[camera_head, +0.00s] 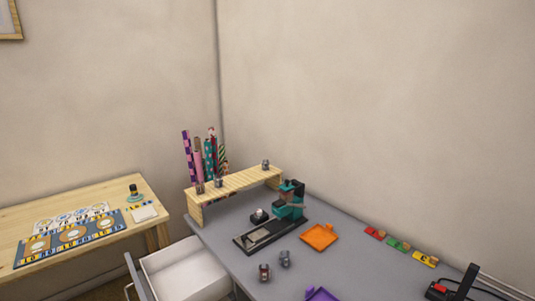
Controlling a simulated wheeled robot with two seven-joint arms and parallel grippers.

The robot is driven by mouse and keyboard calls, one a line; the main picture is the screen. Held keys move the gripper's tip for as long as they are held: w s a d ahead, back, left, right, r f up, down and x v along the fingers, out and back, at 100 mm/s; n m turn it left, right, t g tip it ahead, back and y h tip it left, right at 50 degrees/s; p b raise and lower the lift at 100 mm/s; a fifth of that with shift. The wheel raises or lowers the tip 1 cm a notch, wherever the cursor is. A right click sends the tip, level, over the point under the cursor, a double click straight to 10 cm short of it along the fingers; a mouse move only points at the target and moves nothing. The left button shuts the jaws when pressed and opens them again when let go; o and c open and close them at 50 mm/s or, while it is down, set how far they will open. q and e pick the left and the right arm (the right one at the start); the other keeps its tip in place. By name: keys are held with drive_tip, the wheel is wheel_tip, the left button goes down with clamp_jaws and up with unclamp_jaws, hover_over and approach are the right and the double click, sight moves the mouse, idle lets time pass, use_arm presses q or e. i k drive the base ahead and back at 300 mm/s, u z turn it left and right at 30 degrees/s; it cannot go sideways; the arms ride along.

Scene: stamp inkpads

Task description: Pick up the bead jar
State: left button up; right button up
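Several small jars or canisters are in the head view, and I cannot tell which is the bead jar. One dark reddish-grey jar (264,272) and one grey jar (285,258) stand close together on the grey desk. Three more small ones sit on the wooden shelf riser: left (200,188), middle (218,182) and right (265,165). Their contents are too small to make out. Neither of my grippers is in view.
The wooden riser (236,184) holds rolls behind it. A teal-and-black press (289,201), orange tray (319,237), purple tray (321,294), coloured inkpads (398,244) and a black device (458,287) occupy the grey desk (370,270). An open white drawer (185,272) juts out front left.

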sight(264, 270)
drive_tip(key=z, duration=0.05)
drive_tip(key=k, duration=0.5)
drive_tip(key=u, duration=1.45)
drive_tip(key=i, duration=0.55)
drive_tip(key=z, duration=0.5)
